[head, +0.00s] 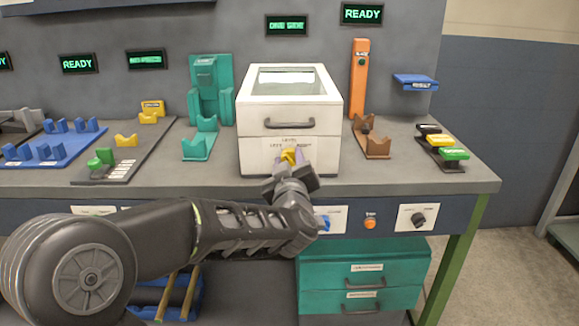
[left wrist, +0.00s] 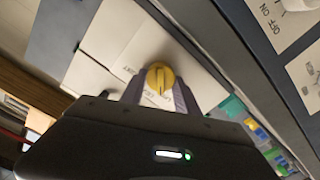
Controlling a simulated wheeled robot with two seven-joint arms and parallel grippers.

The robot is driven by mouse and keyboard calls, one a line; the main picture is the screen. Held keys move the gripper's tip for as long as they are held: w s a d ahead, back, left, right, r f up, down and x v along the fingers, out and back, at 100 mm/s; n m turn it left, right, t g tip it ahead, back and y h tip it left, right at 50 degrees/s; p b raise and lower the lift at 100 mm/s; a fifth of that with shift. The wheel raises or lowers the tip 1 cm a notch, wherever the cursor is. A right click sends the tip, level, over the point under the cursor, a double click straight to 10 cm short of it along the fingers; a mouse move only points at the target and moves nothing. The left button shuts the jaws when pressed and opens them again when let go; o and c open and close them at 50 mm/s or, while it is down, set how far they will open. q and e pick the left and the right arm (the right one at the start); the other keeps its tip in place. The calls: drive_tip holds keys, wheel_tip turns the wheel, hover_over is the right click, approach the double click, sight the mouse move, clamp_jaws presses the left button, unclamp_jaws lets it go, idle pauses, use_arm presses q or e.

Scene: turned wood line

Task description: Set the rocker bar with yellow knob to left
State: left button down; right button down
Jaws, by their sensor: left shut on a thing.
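The yellow knob (head: 289,155) of the rocker bar is on the front of a white box (head: 325,155) with a glazed lid, under a label reading LEVEL. In the left wrist view the knob (left wrist: 159,77) is round with a dark line across it. My left gripper (head: 287,165) reaches up to the box front from below, its two fingers on either side of the knob and shut on it. In the left wrist view the fingers (left wrist: 160,92) flank the knob. The bar's tilt is hidden by the gripper. My right gripper is not in view.
Blue (head: 325,222) and orange (head: 370,222) controls and a black dial (head: 419,218) line the bench's front panel. A teal cradle (head: 201,140) stands left of the box, a brown cradle (head: 372,140) right. Teal drawers (head: 330,275) sit below. The bench top at right is partly clear.

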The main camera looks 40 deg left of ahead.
use_arm(q)
drive_tip(key=shift+f+n+b, duration=0.1)
drive_tip(key=shift+n+b, duration=0.5)
drive_tip(key=shift+n, duration=0.2)
drive_tip(key=c, duration=0.9)
unclamp_jaws()
drive_tip(key=shift+s, duration=0.1)
drive_tip(key=v, duration=0.7)
drive_tip(key=shift+s+d+p, duration=0.25)
drive_tip(key=shift+p, duration=0.1)
